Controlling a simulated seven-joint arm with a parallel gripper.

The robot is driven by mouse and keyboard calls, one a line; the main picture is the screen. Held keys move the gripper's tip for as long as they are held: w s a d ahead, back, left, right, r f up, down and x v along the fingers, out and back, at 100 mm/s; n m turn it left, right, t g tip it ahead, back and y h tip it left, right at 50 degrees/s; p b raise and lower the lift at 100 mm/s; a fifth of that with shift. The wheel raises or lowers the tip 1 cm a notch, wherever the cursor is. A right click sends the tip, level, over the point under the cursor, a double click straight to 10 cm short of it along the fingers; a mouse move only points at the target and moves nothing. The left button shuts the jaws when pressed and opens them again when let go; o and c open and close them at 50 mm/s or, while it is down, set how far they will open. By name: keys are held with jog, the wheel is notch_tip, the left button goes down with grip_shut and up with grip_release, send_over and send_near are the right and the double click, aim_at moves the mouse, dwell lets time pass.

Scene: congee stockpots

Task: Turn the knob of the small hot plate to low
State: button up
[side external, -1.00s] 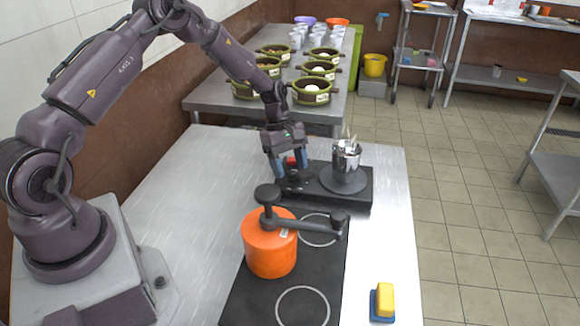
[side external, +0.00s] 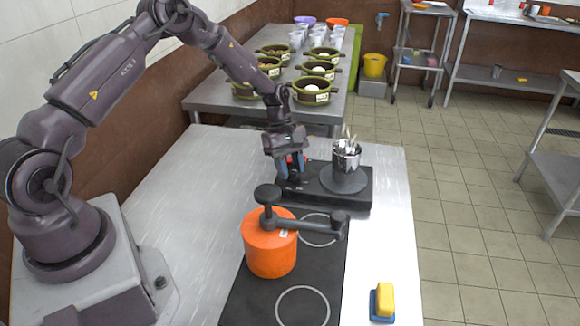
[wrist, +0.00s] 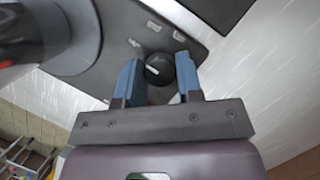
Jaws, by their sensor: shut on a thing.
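The small hot plate (side external: 345,196) is a black box with a round dark plate on top, at the far end of the metal table. Its knob (wrist: 159,69) is round and black with a short white pointer line, which points to the left in the wrist view. Several pale marks (wrist: 152,27) lie around the knob, too blurred to read. My gripper (side external: 292,180) points down over the left end of the hot plate. Its blue fingers (wrist: 159,74) stand on either side of the knob and are shut on it. In the side view the fingers hide the knob.
A metal pot (side external: 346,158) holding utensils stands on the hot plate's round plate, close to my gripper. An orange pot (side external: 270,250) with a dark handled top stands on the black cooktop (side external: 250,303) in front. A yellow-and-blue object (side external: 384,302) lies at front right. The table's left is clear.

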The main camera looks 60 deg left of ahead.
jog(key=m+g, duration=0.1)
jog(key=m, duration=0.3)
jog(key=shift+w+m+g, duration=0.1)
jog(key=shift+m+g, duration=0.3)
jog(key=m, duration=0.2)
jog(key=m+g+y, duration=0.1)
jog(key=m, duration=0.1)
jog(key=shift+d+y, duration=0.1)
jog(key=shift+y, duration=0.2)
jog(key=m+g+y, duration=0.1)
jog(key=m, duration=0.4)
jog(key=shift+w, duration=0.1)
jog(key=shift+m+y, duration=0.9)
jog(key=shift+m, duration=0.9)
jog(key=o, duration=0.9)
jog(key=shift+d, duration=0.1)
jog(key=shift+g, duration=0.3)
jog(key=v, duration=1.3)
